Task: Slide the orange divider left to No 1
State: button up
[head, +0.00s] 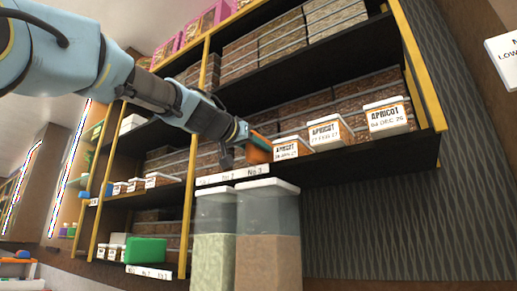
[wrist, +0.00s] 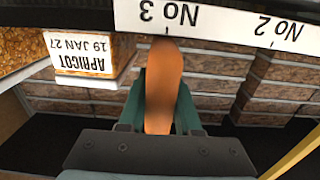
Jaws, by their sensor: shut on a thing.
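The orange divider (head: 259,153) stands on the upper shelf just left of the nearest apricot tub. It also shows upright in the wrist view (wrist: 164,80), where its end meets the label strip (wrist: 225,22) close to the No 3 mark. My gripper (head: 246,142) is shut on the divider. Its teal fingers (wrist: 160,105) lie on both sides of it in the wrist view. The label strip also shows in the head view (head: 232,175), with No 2 and No 3 readable. The No 1 end is faint there and outside the wrist view.
White apricot tubs (head: 326,131) stand right of the divider; one tub (wrist: 88,55) is close beside it in the wrist view. Brown packs line the back. Two tall clear containers (head: 268,220) stand below the shelf edge. A yellow post (head: 189,190) rises left of the strip.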

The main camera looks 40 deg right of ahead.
grip_shut()
dwell(0.7)
jog(key=shift+w, duration=0.1)
jog(key=shift+w+a, duration=0.1)
jog(key=shift+w, duration=0.2)
jog(key=w+a, duration=0.1)
jog(key=w, duration=0.4)
jog(key=w+a+b, duration=0.1)
jog(key=w+a, duration=0.1)
jog(key=w, duration=0.4)
jog(key=w+a+b, duration=0.1)
jog(key=w, duration=0.5)
jog(key=shift+a+r, duration=0.1)
jog(key=shift+a, duration=0.15)
jog(key=o, duration=0.6)
grip_release()
jog(key=shift+w, duration=0.15)
jog(key=shift+o, duration=1.3)
jog(key=shift+b, duration=0.3)
